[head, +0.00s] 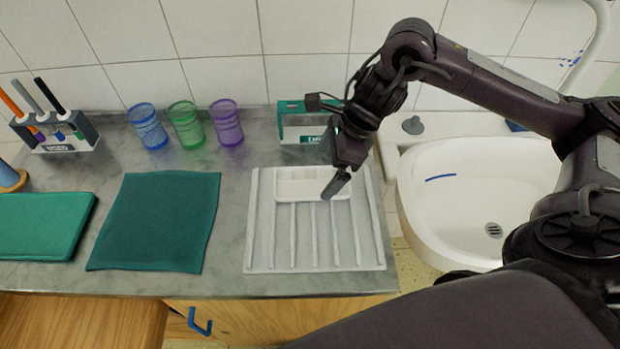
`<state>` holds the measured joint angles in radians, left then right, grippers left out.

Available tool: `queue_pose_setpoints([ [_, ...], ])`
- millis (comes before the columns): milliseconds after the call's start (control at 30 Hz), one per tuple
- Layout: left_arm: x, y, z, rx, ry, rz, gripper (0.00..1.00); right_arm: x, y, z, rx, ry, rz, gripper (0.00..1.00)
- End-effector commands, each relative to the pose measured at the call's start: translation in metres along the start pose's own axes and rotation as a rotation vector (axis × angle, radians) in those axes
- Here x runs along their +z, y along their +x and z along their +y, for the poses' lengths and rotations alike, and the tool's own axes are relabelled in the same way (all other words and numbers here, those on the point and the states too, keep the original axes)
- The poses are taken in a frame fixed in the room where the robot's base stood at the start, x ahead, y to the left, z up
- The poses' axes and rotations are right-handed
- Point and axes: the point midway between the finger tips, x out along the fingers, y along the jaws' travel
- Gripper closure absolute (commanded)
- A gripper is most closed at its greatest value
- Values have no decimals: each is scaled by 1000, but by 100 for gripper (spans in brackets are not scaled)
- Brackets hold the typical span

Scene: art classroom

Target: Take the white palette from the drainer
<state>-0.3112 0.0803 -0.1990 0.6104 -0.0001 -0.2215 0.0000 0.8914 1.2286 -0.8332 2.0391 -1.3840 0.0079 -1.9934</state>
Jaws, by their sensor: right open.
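The white palette (296,184) lies at the back part of the white ribbed drainer (268,255) on the grey counter. It is a shallow rectangular tray with small wells, and its right end is partly hidden by my gripper. My right gripper (335,186) is open, pointing down at the palette's right end. I cannot tell whether it touches the palette. My left gripper is not in view.
A teal-green box (292,117) stands behind the drainer. Purple (226,125), green and blue cups stand at the back. A teal cloth (155,225) lies left of the drainer. A white sink (470,190) is at the right.

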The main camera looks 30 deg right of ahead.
Motion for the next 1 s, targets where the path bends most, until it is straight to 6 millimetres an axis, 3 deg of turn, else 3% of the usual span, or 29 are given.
queue_pose_setpoints([
  [300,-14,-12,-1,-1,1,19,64,2,43,-3,2,1,1,0],
  [433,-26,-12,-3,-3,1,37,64,2,48,-3,0,1,0,0],
  [600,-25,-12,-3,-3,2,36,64,2,48,-3,-1,1,0,0],
  [1000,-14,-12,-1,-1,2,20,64,2,48,-4,-1,1,0,49],
])
